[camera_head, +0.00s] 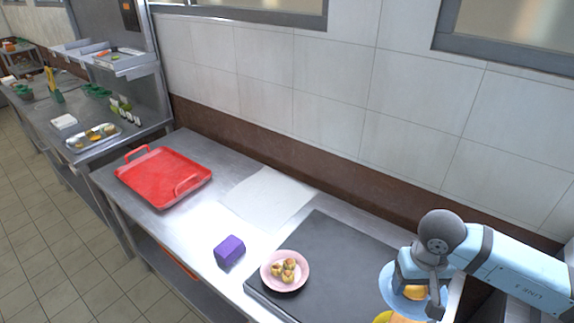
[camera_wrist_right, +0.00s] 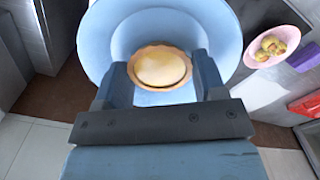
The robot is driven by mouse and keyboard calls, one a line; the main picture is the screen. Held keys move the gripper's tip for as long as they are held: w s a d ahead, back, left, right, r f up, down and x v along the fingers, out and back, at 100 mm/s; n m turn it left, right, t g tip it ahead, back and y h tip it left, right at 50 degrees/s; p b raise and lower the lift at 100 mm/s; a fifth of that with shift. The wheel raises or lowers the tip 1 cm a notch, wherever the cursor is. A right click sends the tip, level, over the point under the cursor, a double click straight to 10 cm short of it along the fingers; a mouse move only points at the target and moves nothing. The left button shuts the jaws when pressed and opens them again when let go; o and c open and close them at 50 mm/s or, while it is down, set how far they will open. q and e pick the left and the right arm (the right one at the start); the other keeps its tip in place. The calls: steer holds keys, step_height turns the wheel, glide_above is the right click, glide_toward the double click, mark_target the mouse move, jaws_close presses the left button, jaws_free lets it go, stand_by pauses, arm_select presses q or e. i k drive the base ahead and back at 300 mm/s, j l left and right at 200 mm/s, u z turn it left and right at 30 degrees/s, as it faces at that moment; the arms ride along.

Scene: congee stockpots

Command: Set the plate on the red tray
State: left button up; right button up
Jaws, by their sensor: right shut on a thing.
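The red tray (camera_head: 160,202), with raised handles, lies on the steel counter at the left. A pink plate (camera_head: 268,284) with several small dumplings (camera_head: 287,269) sits on the dark board; it also shows in the right wrist view (camera_wrist_right: 277,18). A blue plate (camera_head: 388,271) is under my right gripper (camera_head: 411,284). In the right wrist view, the two fingers (camera_wrist_right: 163,80) stand over the blue plate (camera_wrist_right: 95,45), on either side of a round tart (camera_wrist_right: 160,65), and appear shut on it. Whether the tart touches the plate is unclear. My left gripper is out of view.
A purple block (camera_head: 229,250) stands near the counter's front edge, between the tray and pink plate. A white sheet (camera_head: 267,197) lies behind it. The dark board (camera_head: 335,245) has bare room at the back.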

mark_target(163, 177)
steer(key=k+j, duration=0.1)
steer(key=j, duration=0.75)
steer(key=i+j, duration=0.1)
steer(key=j, duration=0.35)
steer(key=i+j, duration=0.1)
steer(key=j, duration=0.4)
steer(key=i+j, duration=0.1)
steer(key=j, duration=0.2)
steer(key=i+j, duration=0.15)
steer(key=j, duration=0.15)
steer(key=i+j, duration=0.1)
steer(key=j, duration=0.2)
steer(key=i+j, duration=0.15)
steer(key=j, duration=0.15)
steer(key=i+j, duration=0.15)
steer(key=j, duration=0.15)
steer(key=i+j, duration=0.15)
steer(key=j, duration=0.15)
steer(key=i+j, duration=0.3)
steer(key=i, duration=0.15)
steer(key=i+j+u, duration=0.1)
steer(key=i+j, duration=0.2)
steer(key=i, duration=0.35)
